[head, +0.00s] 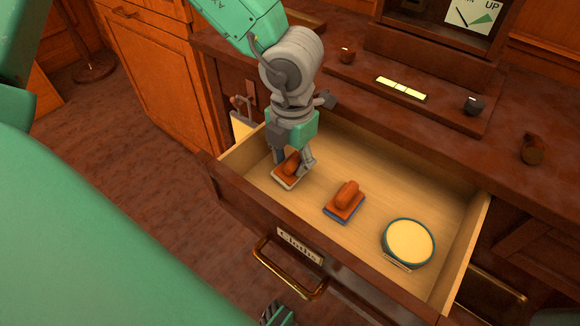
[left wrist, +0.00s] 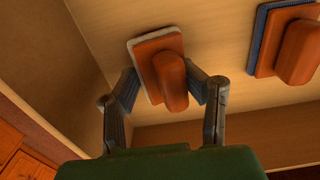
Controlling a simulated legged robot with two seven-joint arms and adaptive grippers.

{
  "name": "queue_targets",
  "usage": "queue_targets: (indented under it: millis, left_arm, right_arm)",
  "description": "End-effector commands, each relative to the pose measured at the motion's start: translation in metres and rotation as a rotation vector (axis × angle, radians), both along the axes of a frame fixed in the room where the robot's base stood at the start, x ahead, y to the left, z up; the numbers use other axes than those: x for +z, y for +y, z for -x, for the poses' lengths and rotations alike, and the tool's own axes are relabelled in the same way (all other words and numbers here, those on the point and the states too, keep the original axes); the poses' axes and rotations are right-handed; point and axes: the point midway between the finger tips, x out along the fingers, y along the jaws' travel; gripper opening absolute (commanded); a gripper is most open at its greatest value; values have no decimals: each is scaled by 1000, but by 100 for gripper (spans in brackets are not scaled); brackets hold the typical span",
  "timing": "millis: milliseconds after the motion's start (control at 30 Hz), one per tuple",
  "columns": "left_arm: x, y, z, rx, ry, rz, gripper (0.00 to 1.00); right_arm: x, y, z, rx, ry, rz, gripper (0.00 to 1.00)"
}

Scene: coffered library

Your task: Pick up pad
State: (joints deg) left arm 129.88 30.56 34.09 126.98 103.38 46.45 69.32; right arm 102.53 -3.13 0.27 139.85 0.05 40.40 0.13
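A pad with an orange wooden handle and a pale whitish base (head: 287,179) lies in the open drawer near its left end. It also shows in the left wrist view (left wrist: 160,65). A second pad, with the same kind of handle and a blue base (head: 345,201), lies to its right; part of it shows in the left wrist view (left wrist: 290,42). My left gripper (head: 292,165) is down in the drawer at the pale-based pad. Its open fingers (left wrist: 160,82) are on either side of this pad, with a gap beside the handle. A teal and grey part at the bottom edge may be my right gripper (head: 278,314).
The drawer (head: 233,201) has a "Cloths" label (head: 299,246) and a brass handle (head: 287,276). A round teal tin with cream-coloured contents (head: 408,242) is at its right. Drawer walls stand close to my left gripper. Knobs and a lit gauge (head: 401,89) sit on the bench above.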

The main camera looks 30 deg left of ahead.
Motion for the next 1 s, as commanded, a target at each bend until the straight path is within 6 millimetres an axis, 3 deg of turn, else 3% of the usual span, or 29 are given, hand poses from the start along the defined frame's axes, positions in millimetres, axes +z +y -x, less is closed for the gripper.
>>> queue_targets:
  millis: [33, 67, 267, 300, 800, 1000]
  left_arm:
    - [0, 1, 0, 0, 0, 2, 14]
    - [0, 1, 0, 0, -1, 3, 8]
    - [-2, 6, 0, 0, 0, 9, 5]
    - [-2, 6, 0, 0, 0, 9, 1]
    - [-3, 4, 1, 1, 6, 4, 0]
    - [23, 4, 0, 0, 2, 7, 0]
  right_arm:
    - [0, 0, 0, -1, 0, 0, 40]
    - [0, 0, 0, -1, 0, 0, 40]
    - [0, 0, 0, -1, 0, 0, 40]
    - [0, 0, 0, 0, 0, 0, 40]
    - [0, 0, 0, 0, 0, 0, 40]
    - [15, 0, 0, 0, 0, 0, 40]
